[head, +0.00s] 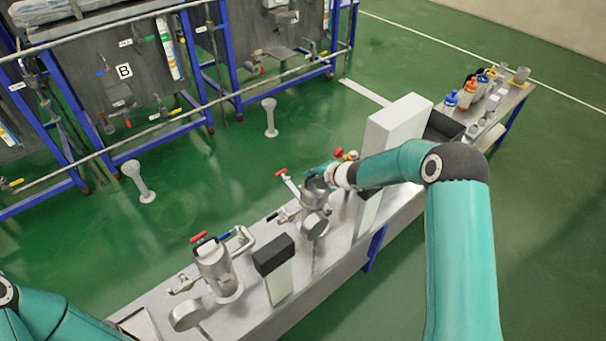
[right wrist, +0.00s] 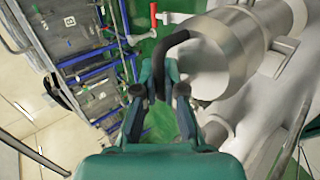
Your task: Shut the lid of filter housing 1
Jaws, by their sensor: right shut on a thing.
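Two metal filter housings stand on the bench: a left one (head: 216,270) and a middle one (head: 315,220). I cannot read which is number 1. My right gripper (head: 318,180) is at the top of the middle housing. In the right wrist view my right gripper (right wrist: 159,92) is shut on a black bent handle (right wrist: 176,38), beside a large steel cylinder (right wrist: 228,45). The gripper hides the middle housing's top in the head view, so I cannot tell how far its lid is closed. My left arm shows at the lower left; its gripper is outside the picture.
A block with a dark top (head: 273,255) stands between the housings on the grey bench (head: 330,272). A tall white box (head: 395,128) stands right of the middle housing. Red-handled valves (head: 282,173) stick up near the housings. Bottles (head: 467,92) stand at the far right end.

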